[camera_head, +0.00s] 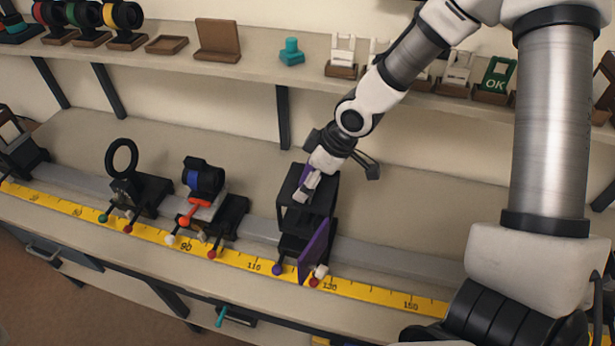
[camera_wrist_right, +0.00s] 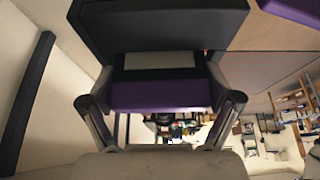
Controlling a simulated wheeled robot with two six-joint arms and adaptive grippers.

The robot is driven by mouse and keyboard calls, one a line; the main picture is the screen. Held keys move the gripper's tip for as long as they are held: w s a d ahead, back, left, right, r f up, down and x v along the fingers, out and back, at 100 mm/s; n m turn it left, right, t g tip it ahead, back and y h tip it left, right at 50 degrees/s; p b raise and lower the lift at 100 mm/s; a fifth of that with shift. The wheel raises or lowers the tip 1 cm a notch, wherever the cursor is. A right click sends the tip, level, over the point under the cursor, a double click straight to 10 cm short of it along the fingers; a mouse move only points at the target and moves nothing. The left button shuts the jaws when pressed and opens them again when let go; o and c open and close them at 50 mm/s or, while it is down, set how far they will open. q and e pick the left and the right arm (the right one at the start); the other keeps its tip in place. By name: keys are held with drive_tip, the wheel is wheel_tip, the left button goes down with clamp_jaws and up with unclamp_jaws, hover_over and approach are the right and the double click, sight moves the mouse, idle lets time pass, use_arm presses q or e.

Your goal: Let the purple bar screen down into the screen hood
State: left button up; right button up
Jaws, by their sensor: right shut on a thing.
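The screen hood (camera_head: 289,222) is a black box-like frame standing on a carriage on the bench rail. My right gripper (camera_head: 308,183) reaches down from the upper right to the top of the hood and is shut on the purple bar screen (camera_head: 306,172). Only a little purple shows there. In the right wrist view the screen's purple edge (camera_wrist_right: 160,97) lies between the fingers, with a pale strip and the black hood (camera_wrist_right: 165,25) beyond it. I cannot tell how far the screen is inside the hood. My left gripper is out of view.
A purple panel (camera_head: 314,250) stands at the hood's right front. A ring holder (camera_head: 122,158) and a lens carriage (camera_head: 203,180) stand left on the rail. A yellow ruler (camera_head: 385,294) runs along the front. The shelf behind holds trays, a teal piece (camera_head: 291,52) and white holders.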

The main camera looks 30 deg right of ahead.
drive_tip(key=shift+f, duration=0.1)
idle(0.5)
drive_tip(key=o, duration=0.9)
drive_tip(key=shift+o, duration=0.2)
drive_tip(key=v, duration=0.7)
drive_tip(key=shift+s+d+r, duration=0.15)
drive_tip(key=shift+s+r, duration=0.1)
drive_tip(key=shift+w+f, duration=0.1)
drive_tip(key=shift+w, duration=0.05)
